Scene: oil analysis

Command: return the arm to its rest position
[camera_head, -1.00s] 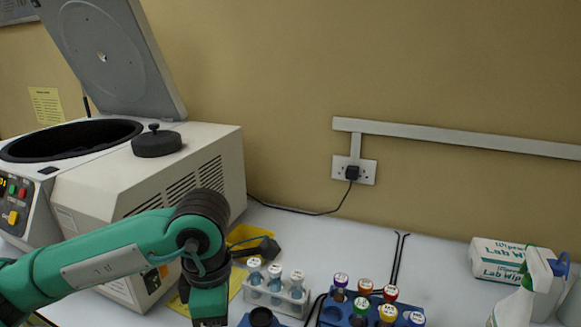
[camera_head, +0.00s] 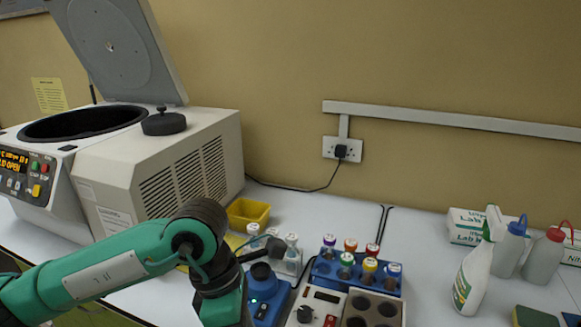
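My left arm (camera_head: 110,270), green with dark joints, comes in from the lower left. It bends down at the elbow in front of the centrifuge's (camera_head: 165,165) right part, and its lower link runs out at the bottom edge. The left gripper itself is below the picture, so its fingers and anything in them are hidden. My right arm and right gripper do not show.
The centrifuge lid (camera_head: 115,50) stands open. Right of my arm are a blue rack (camera_head: 325,270) of colour-capped tubes, a white rack (camera_head: 290,262) and a blue device (camera_head: 268,300). A spray bottle (camera_head: 475,275) stands at right.

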